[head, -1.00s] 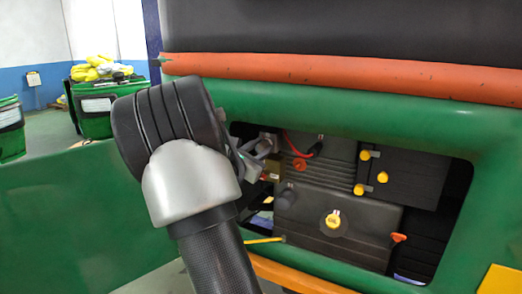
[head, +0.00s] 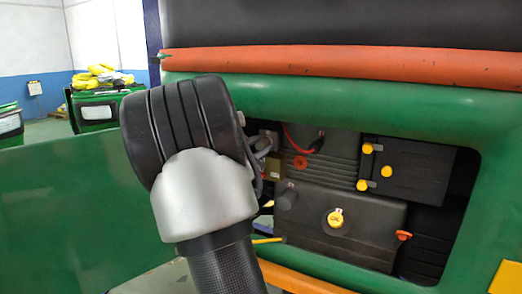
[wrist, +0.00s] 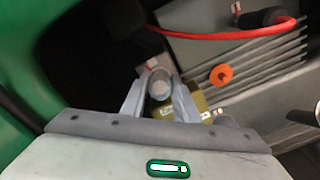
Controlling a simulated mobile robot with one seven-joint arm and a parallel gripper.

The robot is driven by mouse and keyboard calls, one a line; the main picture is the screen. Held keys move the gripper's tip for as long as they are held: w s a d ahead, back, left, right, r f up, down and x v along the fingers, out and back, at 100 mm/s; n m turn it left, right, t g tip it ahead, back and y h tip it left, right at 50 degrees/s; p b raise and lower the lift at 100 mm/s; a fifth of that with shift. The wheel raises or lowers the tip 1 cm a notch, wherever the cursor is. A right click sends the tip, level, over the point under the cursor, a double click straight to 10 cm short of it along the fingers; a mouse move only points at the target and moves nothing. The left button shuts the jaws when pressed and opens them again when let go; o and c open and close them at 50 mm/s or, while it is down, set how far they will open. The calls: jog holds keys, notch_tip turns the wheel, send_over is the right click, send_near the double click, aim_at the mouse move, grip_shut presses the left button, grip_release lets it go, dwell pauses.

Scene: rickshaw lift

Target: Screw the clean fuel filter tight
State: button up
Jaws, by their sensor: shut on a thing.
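In the wrist view, my gripper (wrist: 159,92) is inside the engine opening, its two grey fingers closed on either side of the fuel filter (wrist: 158,80). The filter is a small grey, clear-looking cup seen nearly end on. A brass-coloured block (wrist: 190,106) lies right beside and behind it. In the head view this block (head: 272,166) shows just right of my wrist, while the filter and most of my fingers are hidden behind my arm. The thread is hidden, so I cannot tell how tight the filter sits.
A red cable (wrist: 230,35) and an orange knob (wrist: 221,75) are close to my gripper. A green frame (head: 390,105) surrounds the opening. Green vehicles stand behind at left.

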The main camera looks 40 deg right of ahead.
jog(key=shift+w+r+m+b, duration=0.1)
jog(key=shift+r+m+b, duration=0.15)
jog(key=shift+m+b, duration=0.2)
jog(key=shift+f+b, duration=0.15)
jog(key=shift+b, duration=0.35)
jog(key=shift+m+b, duration=1.85)
jog(key=shift+b, duration=1.25)
jog(key=o, duration=0.9)
jog(key=shift+o, duration=0.9)
jog(key=shift+d, duration=0.15)
jog(key=shift+f, duration=0.1)
jog(key=shift+c, duration=0.7)
